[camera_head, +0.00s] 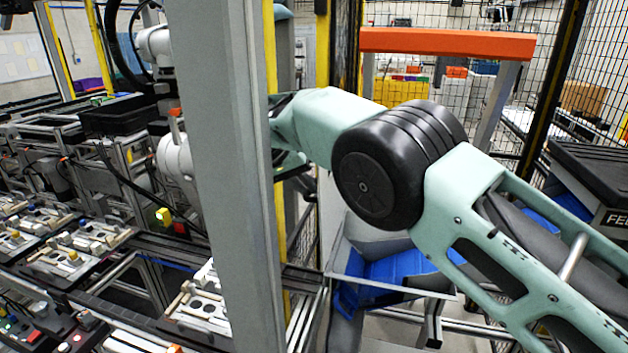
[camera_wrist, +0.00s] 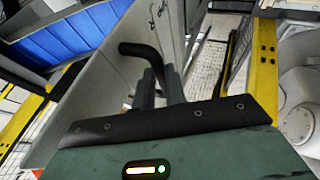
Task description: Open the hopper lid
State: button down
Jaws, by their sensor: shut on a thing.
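The hopper (camera_head: 400,268), grey with a blue inside, stands behind my arm in the head view, partly hidden by it. In the wrist view, a grey panel that looks like the hopper lid (camera_wrist: 103,82) stands at a slant, and the blue hopper inside (camera_wrist: 75,35) shows at upper left. A bent black handle (camera_wrist: 138,49) lies by this panel. My gripper (camera_wrist: 160,82) has its fingers shut on the handle. In the head view, the grey post and my arm hide the gripper and the handle.
A wide grey post (camera_head: 222,180) stands close in front of the arm. An orange beam (camera_head: 447,43) and mesh fencing are behind. A conveyor line with several fixtures (camera_head: 85,250) runs at left. A black bin (camera_head: 592,175) stands at right.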

jog(key=shift+s+f, duration=0.15)
jog(key=shift+f, duration=0.55)
jog(key=c, duration=1.6)
grip_release()
jog(key=shift+d, duration=0.1)
jog(key=shift+o, duration=0.7)
jog(key=shift+w, duration=0.2)
notch_tip(320, 180, up, 10)
jog(key=shift+r, duration=0.2)
jog(key=shift+s+f, duration=0.1)
